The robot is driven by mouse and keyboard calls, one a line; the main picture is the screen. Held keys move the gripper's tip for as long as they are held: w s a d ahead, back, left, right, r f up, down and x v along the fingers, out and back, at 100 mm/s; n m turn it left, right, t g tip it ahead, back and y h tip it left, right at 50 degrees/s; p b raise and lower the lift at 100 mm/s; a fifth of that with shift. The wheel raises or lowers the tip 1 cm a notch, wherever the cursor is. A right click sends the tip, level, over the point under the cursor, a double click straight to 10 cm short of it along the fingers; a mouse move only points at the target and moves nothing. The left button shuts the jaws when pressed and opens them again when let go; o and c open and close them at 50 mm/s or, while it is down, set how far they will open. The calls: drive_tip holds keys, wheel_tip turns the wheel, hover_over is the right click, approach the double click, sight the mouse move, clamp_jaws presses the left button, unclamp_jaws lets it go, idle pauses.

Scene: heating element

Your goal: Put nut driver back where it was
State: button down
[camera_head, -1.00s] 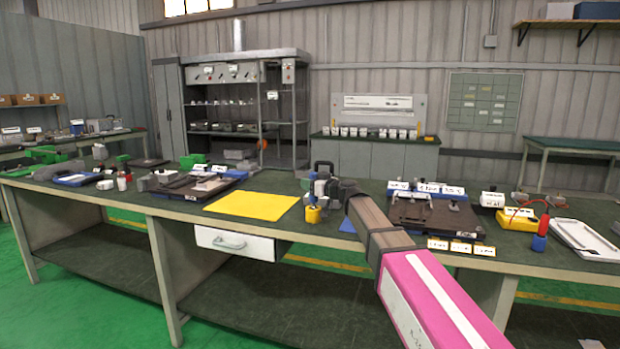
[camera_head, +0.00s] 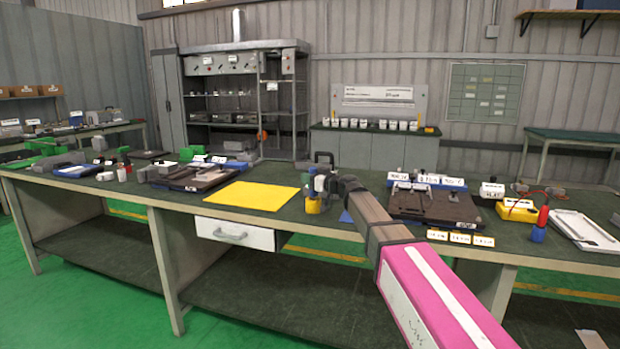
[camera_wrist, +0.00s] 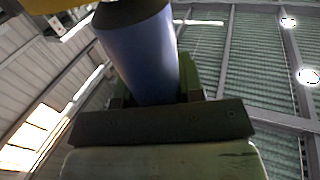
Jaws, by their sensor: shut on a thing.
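My gripper (camera_head: 322,184) is over the front part of the long workbench (camera_head: 270,208), just right of the yellow mat (camera_head: 252,195). In the wrist view its jaws are shut on a blue cylindrical handle (camera_wrist: 145,62) with a dark band and a yellow part at the top edge. I take this to be the nut driver. In the head view its yellow part (camera_head: 313,206) shows below the gripper, close to the bench top. I cannot tell whether it touches the bench. The far end of the tool is out of the wrist view.
A dark tray with labelled blocks (camera_head: 436,206) lies right of my gripper. Farther right are a yellow box (camera_head: 517,210), a red-and-blue upright tool (camera_head: 540,226) and a white tray (camera_head: 584,234). Another dark tray (camera_head: 196,178) is at left. A drawer (camera_head: 235,233) is below the front edge.

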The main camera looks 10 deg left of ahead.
drive_tip(key=shift+f, duration=0.3)
drive_tip(key=c, duration=0.7)
unclamp_jaws()
drive_tip(key=shift+o, duration=0.2)
